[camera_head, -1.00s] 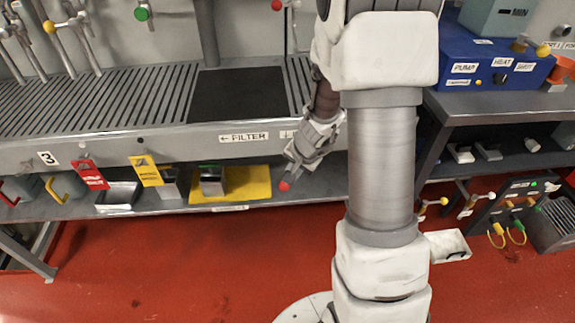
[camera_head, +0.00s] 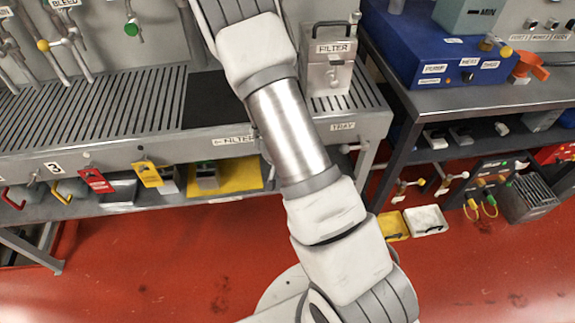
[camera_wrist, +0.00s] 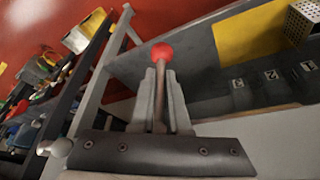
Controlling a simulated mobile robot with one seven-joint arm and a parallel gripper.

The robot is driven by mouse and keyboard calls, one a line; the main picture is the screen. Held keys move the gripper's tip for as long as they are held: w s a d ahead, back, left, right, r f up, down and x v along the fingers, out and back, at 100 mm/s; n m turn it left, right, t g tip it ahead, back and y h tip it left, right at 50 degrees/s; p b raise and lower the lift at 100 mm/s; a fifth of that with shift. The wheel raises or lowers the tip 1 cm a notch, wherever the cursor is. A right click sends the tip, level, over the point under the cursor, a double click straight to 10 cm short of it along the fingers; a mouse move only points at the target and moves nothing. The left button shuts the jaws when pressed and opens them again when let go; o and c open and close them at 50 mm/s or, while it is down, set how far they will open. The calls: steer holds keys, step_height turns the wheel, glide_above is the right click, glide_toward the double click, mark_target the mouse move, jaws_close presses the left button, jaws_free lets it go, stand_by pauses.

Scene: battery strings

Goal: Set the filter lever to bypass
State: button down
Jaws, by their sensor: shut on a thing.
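In the wrist view, a lever (camera_wrist: 157,88) with a red ball knob (camera_wrist: 162,52) stands between the fingers of my gripper (camera_wrist: 161,85). The fingers are closed around its thin brown rod, and the knob sticks out past the fingertips. In the head view, my arm hides the gripper and lever. A "← FILTER" label (camera_head: 233,139) shows on the front rail, partly covered by my arm. A metal box marked FILTER (camera_head: 329,75) stands on the slatted bench to the right of my arm. No bypass mark is readable.
The slatted bench (camera_head: 105,112) runs along the left, with red (camera_head: 95,180) and yellow (camera_head: 147,174) tags below. A blue pump box (camera_head: 425,60) sits on the right table. Yellow and white trays (camera_head: 426,220) lie on the red floor, which is mostly clear in front.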

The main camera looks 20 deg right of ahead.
steer(key=shift+d, duration=0.1)
stand_by(0.3)
steer(key=c, duration=0.9)
jaws_free()
steer(key=p+v, duration=0.9)
steer(key=v, duration=0.8)
steer(key=shift+r, duration=0.25)
